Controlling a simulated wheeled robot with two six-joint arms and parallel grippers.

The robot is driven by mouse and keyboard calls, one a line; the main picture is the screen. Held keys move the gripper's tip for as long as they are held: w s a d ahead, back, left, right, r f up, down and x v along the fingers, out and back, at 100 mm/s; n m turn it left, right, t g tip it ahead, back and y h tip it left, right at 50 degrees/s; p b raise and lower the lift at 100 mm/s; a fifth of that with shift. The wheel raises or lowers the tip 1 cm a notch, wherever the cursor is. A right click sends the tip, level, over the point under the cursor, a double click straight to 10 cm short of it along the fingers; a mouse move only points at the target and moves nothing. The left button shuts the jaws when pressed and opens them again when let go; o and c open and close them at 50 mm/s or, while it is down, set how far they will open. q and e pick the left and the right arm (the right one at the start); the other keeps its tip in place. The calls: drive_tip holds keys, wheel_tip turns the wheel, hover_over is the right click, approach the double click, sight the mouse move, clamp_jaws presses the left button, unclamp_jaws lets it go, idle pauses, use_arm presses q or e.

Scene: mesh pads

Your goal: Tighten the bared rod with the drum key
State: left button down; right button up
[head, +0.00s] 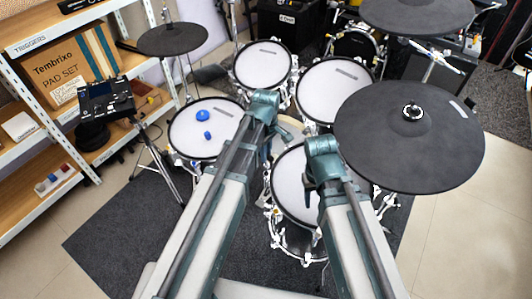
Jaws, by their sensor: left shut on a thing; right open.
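My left gripper (266,140) is over the gap between the left snare-size mesh pad (181,129) and the front middle mesh pad (290,185). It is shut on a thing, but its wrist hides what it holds. My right gripper (310,182) is open above the front middle pad and covers part of it. I cannot make out the drum key in this view. Chrome lugs and rods ring the front pad's hoop (272,211), but they are too small to tell which rod is bared.
Two blue gel dots (203,116) lie on the left pad. Two more mesh pads (262,65) stand behind. A large black cymbal (408,145) overhangs the right side. A drum module (106,102) and shelves (45,125) stand left. Carpet (120,240) is clear at front left.

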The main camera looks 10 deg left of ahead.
sight(266, 164)
use_arm(q)
drive_tip(key=shift+w+r+y+p, duration=0.15)
drive_tip(key=shift+r+y+p, duration=0.15)
drive_tip(key=shift+r+p, duration=1.1)
use_arm(e)
wheel_tip(266, 164, up, 3)
drive_tip(key=shift+f, duration=0.15)
use_arm(q)
drive_tip(key=shift+f+b, duration=0.15)
drive_tip(key=shift+b, duration=0.15)
use_arm(e)
drive_tip(key=shift+f, duration=0.1)
use_arm(q)
wheel_tip(266, 164, down, 7)
drive_tip(key=b, duration=0.7)
use_arm(e)
wheel_tip(266, 164, down, 7)
use_arm(q)
drive_tip(key=shift+r, duration=0.2)
use_arm(e)
drive_tip(key=shift+r, duration=0.2)
use_arm(q)
drive_tip(key=shift+f, duration=0.1)
use_arm(e)
drive_tip(key=shift+f, duration=0.1)
